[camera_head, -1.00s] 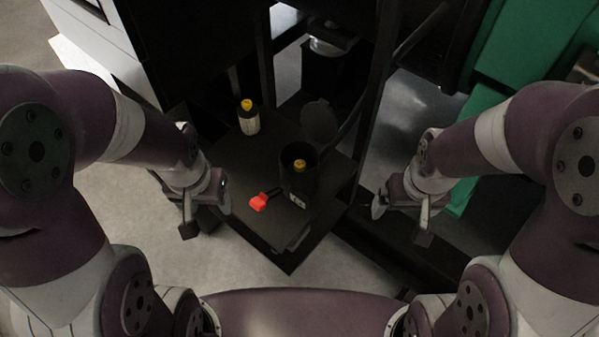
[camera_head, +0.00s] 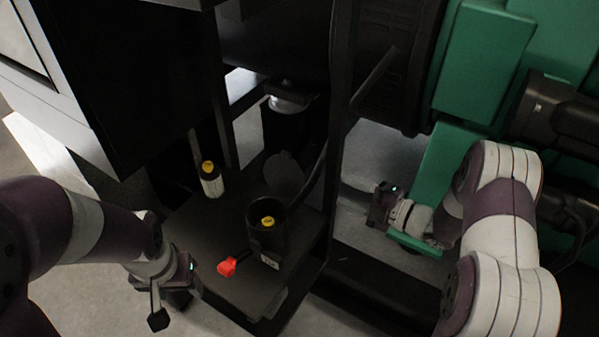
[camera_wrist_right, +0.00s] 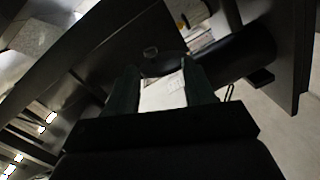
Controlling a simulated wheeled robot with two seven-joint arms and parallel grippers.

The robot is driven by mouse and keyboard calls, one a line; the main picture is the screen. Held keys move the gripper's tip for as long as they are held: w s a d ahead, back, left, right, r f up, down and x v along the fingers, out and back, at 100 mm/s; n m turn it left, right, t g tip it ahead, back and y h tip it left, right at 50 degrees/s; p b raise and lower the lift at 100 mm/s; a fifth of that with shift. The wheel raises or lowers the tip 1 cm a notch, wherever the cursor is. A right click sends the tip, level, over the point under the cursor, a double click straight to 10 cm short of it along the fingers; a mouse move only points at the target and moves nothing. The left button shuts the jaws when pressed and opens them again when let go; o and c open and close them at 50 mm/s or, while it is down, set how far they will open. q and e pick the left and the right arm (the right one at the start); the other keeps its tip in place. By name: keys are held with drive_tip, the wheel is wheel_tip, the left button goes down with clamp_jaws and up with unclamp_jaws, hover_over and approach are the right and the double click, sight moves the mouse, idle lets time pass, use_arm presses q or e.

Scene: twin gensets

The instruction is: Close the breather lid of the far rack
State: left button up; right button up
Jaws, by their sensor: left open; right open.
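A black cylindrical canister (camera_head: 267,240) with an open top and a yellow cap inside stands on a dark rack shelf (camera_head: 190,225). A round dark lid (camera_head: 285,174) stands raised at its back edge. Further back, another dark canister (camera_head: 284,128) with a pale metallic top sits behind the frame posts; I cannot tell its lid's state. My right gripper (camera_head: 364,196) is open and empty, right of the rack post and apart from the lid. Its fingers also show in the right wrist view (camera_wrist_right: 163,82). My left gripper (camera_head: 170,304) is open, left of the shelf's front.
A white bottle with a yellow cap (camera_head: 211,182) and a red handle (camera_head: 227,266) are on the shelf. A dark upright post (camera_head: 342,110) stands between shelf and right gripper. Green machinery (camera_head: 480,60) fills the right. Bare floor shows at the lower left.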

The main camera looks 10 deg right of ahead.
sight(287, 173)
drive_tip(key=w+a+r+n+y+p, duration=0.1)
drive_tip(key=w+a+r+p, duration=0.1)
drive_tip(key=w+a, duration=0.5)
drive_tip(key=shift+w+a+n+p, duration=0.15)
drive_tip(key=shift+a+n+p, duration=0.25)
drive_tip(key=shift+a, duration=1.5)
clamp_jaws()
